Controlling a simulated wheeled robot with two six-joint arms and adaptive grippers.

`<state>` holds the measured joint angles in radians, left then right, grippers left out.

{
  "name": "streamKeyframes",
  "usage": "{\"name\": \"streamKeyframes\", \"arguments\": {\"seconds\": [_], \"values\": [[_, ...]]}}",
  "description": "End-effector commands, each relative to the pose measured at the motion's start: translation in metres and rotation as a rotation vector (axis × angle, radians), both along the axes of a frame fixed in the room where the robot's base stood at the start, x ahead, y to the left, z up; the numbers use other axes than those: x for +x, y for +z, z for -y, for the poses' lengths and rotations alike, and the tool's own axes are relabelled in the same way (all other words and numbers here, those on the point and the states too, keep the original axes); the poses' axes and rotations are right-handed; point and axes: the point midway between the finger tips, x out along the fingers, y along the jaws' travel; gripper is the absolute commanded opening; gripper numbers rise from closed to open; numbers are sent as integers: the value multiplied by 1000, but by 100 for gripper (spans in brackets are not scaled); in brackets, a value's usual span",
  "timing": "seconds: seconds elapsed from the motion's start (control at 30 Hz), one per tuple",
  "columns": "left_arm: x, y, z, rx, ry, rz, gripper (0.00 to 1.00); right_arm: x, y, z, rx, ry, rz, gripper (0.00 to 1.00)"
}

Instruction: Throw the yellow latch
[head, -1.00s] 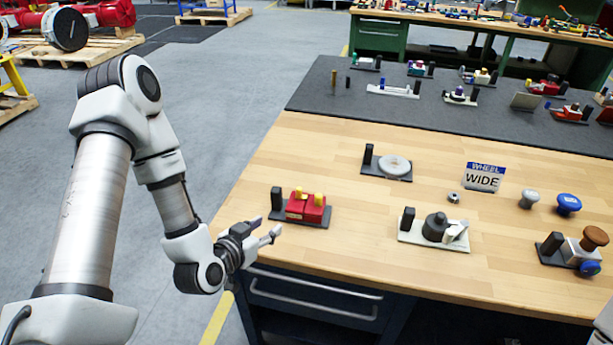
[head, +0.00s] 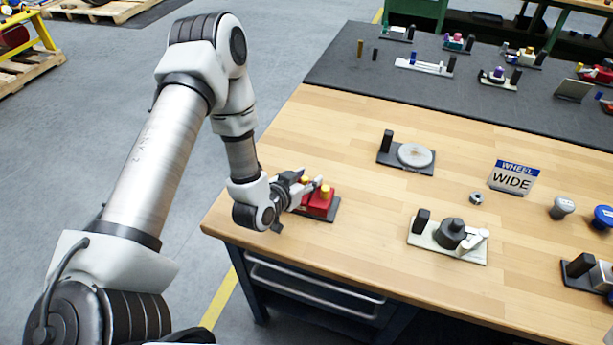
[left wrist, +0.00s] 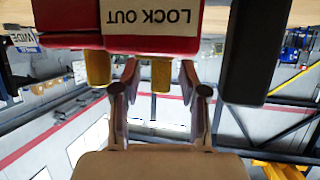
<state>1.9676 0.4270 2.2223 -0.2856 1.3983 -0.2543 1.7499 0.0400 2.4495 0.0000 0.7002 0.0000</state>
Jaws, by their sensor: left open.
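The red lockout device (head: 321,204) sits near the bench's left front edge, partly hidden by my left gripper. It has two yellow knobs; one (head: 325,192) shows in the head view. In the left wrist view, which is upside down, the red body (left wrist: 150,44) bears a "LOCK OUT" label. One yellow knob (left wrist: 160,76) lies between the fingers of my left gripper (left wrist: 158,82), with gaps visible on both sides. The other yellow knob (left wrist: 97,68) is outside the fingers, to the left. My left gripper (head: 310,182) is open at the device. My right gripper is not in view.
A black post (left wrist: 256,50) stands close beside the device in the left wrist view. A grey disc fixture (head: 414,155), a black knob fixture (head: 451,233) and a "WHEEL WIDE" sign (head: 512,179) stand to the right. Bare wood (head: 350,260) lies in front.

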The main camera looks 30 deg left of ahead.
Motion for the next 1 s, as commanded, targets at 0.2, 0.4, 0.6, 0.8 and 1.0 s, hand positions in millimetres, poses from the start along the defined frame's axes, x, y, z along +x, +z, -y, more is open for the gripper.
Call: {"name": "streamKeyframes", "arguments": {"seconds": [0.2,0.4,0.6,0.8,1.0], "values": [[0,0,0,-1,0,0,11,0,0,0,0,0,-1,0],[-1,0,0,0,1,-1,0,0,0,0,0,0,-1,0],[1,-2,7,-1,0,-1,0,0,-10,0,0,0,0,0],[1,-1,7,-1,0,-3,0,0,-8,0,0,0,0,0],[1,-1,7,-1,0,-2,43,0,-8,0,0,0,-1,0]]}}
